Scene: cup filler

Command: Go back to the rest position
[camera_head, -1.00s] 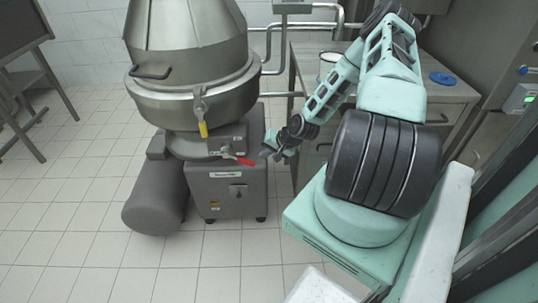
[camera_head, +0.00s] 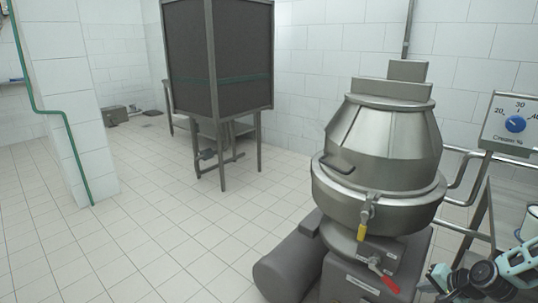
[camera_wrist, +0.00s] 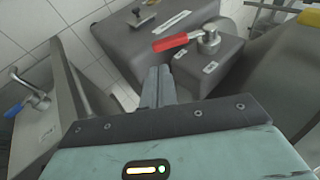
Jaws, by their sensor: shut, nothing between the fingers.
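My gripper (camera_wrist: 157,88) is shut and empty in the wrist view, its two fingers together. It points towards the grey valve box of the metal filler machine, just below the red-handled lever (camera_wrist: 170,42), with a gap between them. In the head view my gripper (camera_head: 426,287) is at the lower right, right of the red lever (camera_head: 384,276). The filler (camera_head: 385,140) is a steel cone-topped vessel on a grey base. A yellow-handled tap (camera_head: 362,232) hangs at its front.
A dark cabinet on legs (camera_head: 215,60) stands at the back. A control panel with a blue dial (camera_head: 516,124) and pipes are at the right. A white container (camera_head: 529,222) stands near my arm. The tiled floor (camera_head: 130,235) at the left is open.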

